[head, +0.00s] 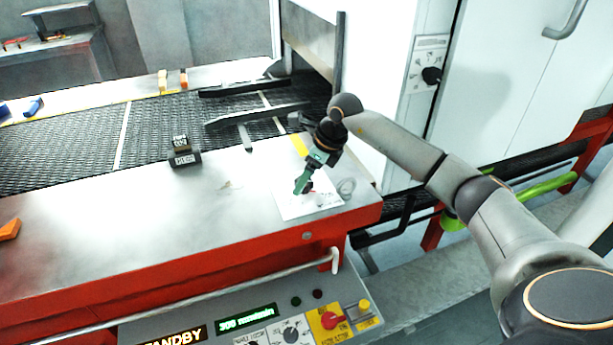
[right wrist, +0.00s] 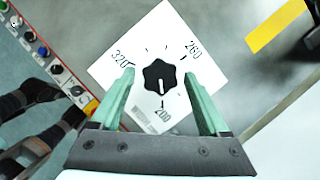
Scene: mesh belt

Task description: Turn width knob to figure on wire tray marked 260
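The width knob (right wrist: 160,77) is black and lobed, on a white dial plate (right wrist: 203,68) marked 320, 260 and 200. Its white pointer line faces the 200 mark. In the head view the plate (head: 292,208) lies on the metal top beside the belt, and my gripper partly covers it. My right gripper (right wrist: 163,82) points down at the plate with green fingers apart, one on each side of the knob in the picture; I see no contact. It also shows in the head view (head: 302,187). I cannot make out a wire tray marked 260.
The dark mesh belt (head: 75,146) runs behind the metal top (head: 110,221), with guide rails (head: 256,115) over it. Dark labelled blocks (head: 184,157) stand at the belt edge. A control panel (head: 250,323) is in front.

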